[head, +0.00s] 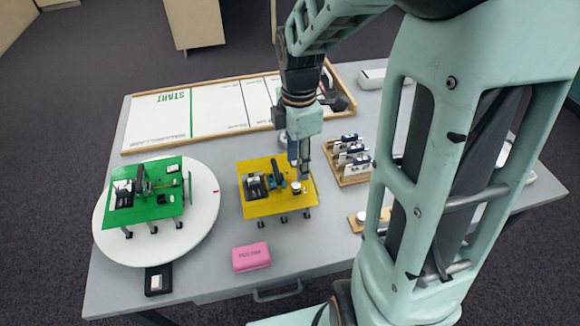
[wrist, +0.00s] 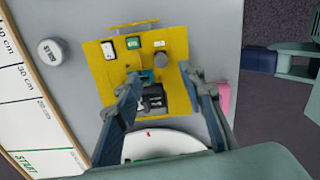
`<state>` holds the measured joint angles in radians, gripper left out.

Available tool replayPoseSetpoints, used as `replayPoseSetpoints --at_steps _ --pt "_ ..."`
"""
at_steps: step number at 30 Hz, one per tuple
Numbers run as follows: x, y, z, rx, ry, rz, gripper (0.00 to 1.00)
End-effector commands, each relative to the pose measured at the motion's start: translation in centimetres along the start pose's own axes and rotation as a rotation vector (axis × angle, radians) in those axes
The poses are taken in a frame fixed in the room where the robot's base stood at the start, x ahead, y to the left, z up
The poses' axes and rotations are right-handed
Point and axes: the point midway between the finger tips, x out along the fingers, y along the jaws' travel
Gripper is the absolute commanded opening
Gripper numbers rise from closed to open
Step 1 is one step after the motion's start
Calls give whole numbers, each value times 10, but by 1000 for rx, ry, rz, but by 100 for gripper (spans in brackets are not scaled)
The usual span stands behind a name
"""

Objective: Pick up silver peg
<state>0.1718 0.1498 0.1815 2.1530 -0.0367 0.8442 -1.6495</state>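My gripper (head: 299,167) hangs above the yellow board (head: 252,207), pointing down. In the wrist view its two fingers (wrist: 157,84) are spread wide and nothing shows between their tips. The yellow board lies below them and bears a dark device, switches and a round greyish knob-like part (wrist: 158,44). A small pale cylinder (head: 297,187) stands on the board's right part in the head view. I cannot tell for sure whether either is the silver peg. A round silver-grey lidded piece (wrist: 50,52) with lettering lies beside the board in the wrist view.
A green board (head: 155,212) stands on a white turntable (head: 205,225) at left. A pink box (head: 251,257) lies near the front edge. A framed START panel (head: 160,120) is at the back. A wooden rack (head: 350,177) stands right of the gripper.

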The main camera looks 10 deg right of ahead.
Motion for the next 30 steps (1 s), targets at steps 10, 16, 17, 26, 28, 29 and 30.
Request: replayPoseSetpoints --at_steps 10,16,17,26,28,29,30 --pt "37 -1 -1 3 1 -2 37" --pt "67 -2 -3 1 0 -1 37" --pt "70 -2 -2 2 0 -1 37" --pt "76 -1 -2 3 0 3 37" --pt "76 -1 -2 3 0 3 32" --pt "76 -1 -2 3 0 3 29" --pt "76 -1 -2 3 0 3 25"
